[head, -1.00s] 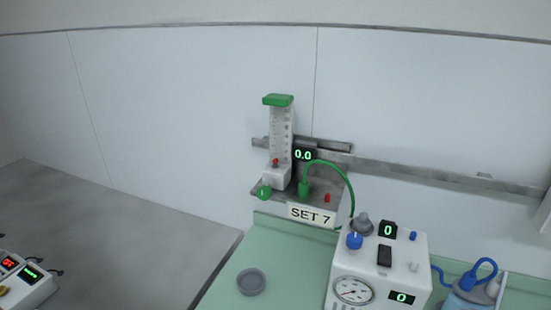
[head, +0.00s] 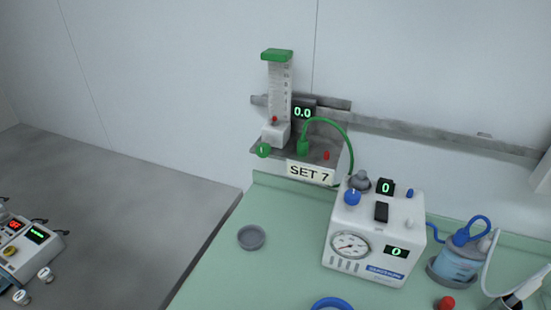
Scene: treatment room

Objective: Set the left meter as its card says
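The meter (head: 280,92) is a clear upright tube with a green cap and a white base, standing on a grey wall shelf. A small red float sits low in the tube. Its green knob (head: 263,150) is at the front left of the base. A dark display (head: 303,112) beside it reads 0.0. The card (head: 311,173) on the shelf's front reads SET 7. A green hose (head: 340,136) arches from a green fitting right of the base. Neither of my grippers is in view.
A white suction unit (head: 374,238) with a gauge and two displays reading 0 stands on the green counter (head: 215,270). A grey round dish (head: 251,237) lies to its left. A blue-lidded jar (head: 461,257) stands right. A grey table (head: 120,210) with a device (head: 25,245) is at left.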

